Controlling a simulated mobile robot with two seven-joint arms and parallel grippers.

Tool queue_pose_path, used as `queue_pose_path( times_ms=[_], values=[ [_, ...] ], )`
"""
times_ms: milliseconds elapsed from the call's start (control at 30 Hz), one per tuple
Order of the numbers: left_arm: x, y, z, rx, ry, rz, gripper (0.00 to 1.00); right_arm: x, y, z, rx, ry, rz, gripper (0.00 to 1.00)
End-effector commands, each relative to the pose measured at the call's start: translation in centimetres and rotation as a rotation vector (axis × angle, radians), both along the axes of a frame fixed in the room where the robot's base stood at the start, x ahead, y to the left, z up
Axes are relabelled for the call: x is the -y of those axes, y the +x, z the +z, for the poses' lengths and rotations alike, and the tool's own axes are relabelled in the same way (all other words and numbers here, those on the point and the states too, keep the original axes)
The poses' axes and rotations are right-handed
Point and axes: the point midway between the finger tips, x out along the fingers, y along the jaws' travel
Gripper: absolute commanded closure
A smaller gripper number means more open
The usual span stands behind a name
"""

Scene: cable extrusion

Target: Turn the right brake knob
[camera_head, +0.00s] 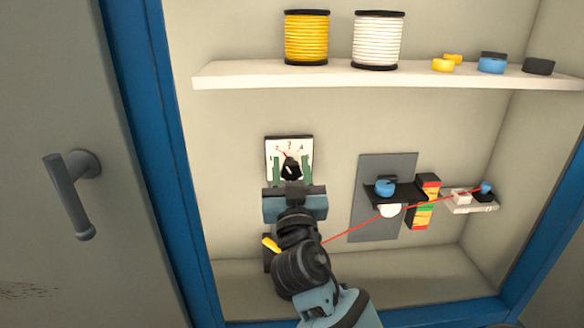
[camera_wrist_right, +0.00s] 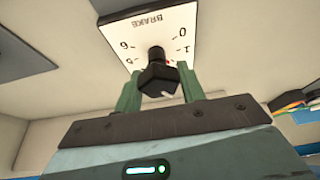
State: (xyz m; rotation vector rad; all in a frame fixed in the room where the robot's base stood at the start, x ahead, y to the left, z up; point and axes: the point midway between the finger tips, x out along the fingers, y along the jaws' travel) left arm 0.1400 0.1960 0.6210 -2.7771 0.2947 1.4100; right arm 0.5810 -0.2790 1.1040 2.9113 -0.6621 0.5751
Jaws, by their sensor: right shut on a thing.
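The brake dial (camera_head: 305,146) is a white plate with numbers on the back wall of the cabinet, with a black knob (camera_head: 291,170) at its centre. A short red mark shows up and left of the knob in the head view. My right gripper (camera_head: 292,166) is at the dial, with one green finger on each side of the knob. In the right wrist view the fingers (camera_wrist_right: 158,85) are shut on the black knob (camera_wrist_right: 160,78), below the plate (camera_wrist_right: 148,32) marked BRAKE. The gripper hides the lower part of the dial. My left gripper is not in view.
A shelf (camera_head: 240,74) above holds a yellow spool (camera_head: 306,38), a white spool (camera_head: 377,40) and several small caps. A grey panel (camera_head: 372,170) with a blue knob (camera_head: 385,187) stands to the right. A red cable (camera_head: 350,231) runs from behind my arm to the right.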

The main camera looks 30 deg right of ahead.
Motion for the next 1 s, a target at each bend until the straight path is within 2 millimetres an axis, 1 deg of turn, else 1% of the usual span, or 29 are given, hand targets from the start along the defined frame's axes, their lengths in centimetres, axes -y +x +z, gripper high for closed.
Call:
queue_pose_path(
  times_ms=[100,333,867,900,1000],
  values=[
    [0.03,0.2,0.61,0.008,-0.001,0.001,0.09,0.02,-0.03,0.2,-0.027,-0.056,-0.001,0.83],
    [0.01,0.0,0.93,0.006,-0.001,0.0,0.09,0.01,0.0,0.13,-0.06,-0.125,-0.001,0.83],
    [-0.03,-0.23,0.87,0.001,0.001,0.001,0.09,-0.03,0.03,0.01,-0.07,-0.146,-0.001,0.83],
    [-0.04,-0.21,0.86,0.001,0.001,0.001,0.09,-0.03,0.03,0.02,-0.07,-0.146,-0.001,0.55],
    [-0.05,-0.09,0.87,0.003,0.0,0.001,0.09,-0.04,0.04,0.01,-0.07,-0.145,-0.001,0.42]
  ],
)
